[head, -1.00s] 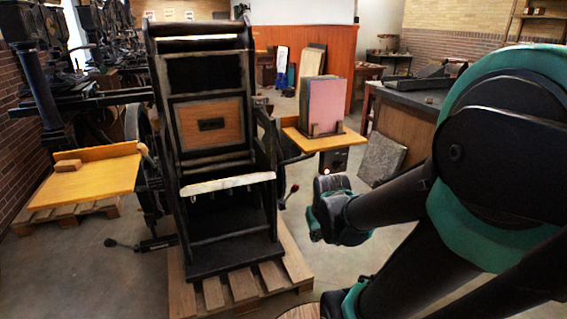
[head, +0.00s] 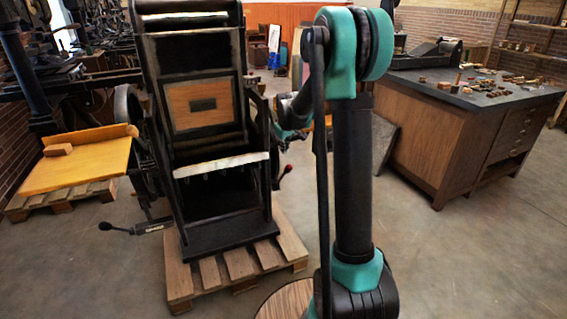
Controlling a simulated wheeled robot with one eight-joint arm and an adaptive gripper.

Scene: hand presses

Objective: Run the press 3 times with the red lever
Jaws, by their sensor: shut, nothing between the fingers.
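The black press (head: 205,130) stands upright on a wooden pallet at left centre in the head view. The red lever (head: 287,169), a dark rod with a red knob, sticks out low on the press's right side, apart from my arm in the picture. My upper arm rises in front at right centre, and my forearm reaches back to the press's right side. My wrist shows there above the red lever. My gripper's fingers are hidden behind the wrist and the press frame, so I cannot tell whether they touch anything.
A second lever with a black knob (head: 106,226) sticks out at the press's lower left. A yellow feed board (head: 80,165) with a small wood block stands left. A wooden cabinet with a dark top (head: 440,140) stands right.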

